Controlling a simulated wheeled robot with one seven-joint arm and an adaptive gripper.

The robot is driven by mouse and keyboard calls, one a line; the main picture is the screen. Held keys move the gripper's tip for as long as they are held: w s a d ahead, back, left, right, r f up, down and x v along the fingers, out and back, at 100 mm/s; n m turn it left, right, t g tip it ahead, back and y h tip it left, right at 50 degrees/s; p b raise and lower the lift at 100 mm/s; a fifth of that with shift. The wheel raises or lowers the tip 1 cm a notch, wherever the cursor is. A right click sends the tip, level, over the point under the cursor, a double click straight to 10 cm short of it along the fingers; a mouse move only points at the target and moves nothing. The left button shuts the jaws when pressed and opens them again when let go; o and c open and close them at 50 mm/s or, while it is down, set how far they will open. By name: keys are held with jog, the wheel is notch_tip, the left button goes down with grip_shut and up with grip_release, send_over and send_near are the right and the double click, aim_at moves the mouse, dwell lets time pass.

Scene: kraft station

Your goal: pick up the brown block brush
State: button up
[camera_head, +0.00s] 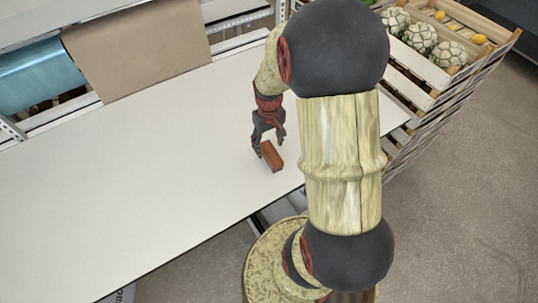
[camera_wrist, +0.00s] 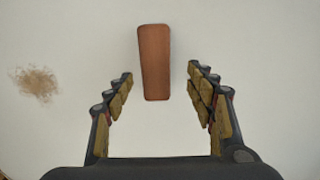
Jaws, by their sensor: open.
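The brown block brush (camera_head: 271,156) lies on the white table, close to its near right edge. My gripper (camera_head: 267,148) is right above it, fingers pointing down. In the wrist view the brush (camera_wrist: 154,62) is an upright brown rectangle ahead of the open gripper (camera_wrist: 160,82). Its lower part lies between the two fingertips in the picture, with a gap on each side. I see no contact, and the exact height of the fingers above the table is hard to tell. The brush's underside is hidden.
A small tan pile of fibres or shavings (camera_wrist: 38,83) lies left of the brush in the wrist view. The white table (camera_head: 130,180) is mostly bare. Brown paper (camera_head: 137,48) and a blue roll (camera_head: 38,76) are at the back left. Wooden crates with cauliflowers (camera_head: 420,37) stand at the right.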

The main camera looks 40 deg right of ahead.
aim_at(271, 152)
jog(key=f, duration=0.5)
jog(key=shift+s+d+f, duration=0.2)
jog(key=shift+s+d, duration=0.05)
jog(key=shift+s, duration=0.05)
jog(key=c, duration=0.3)
jog(key=c, duration=1)
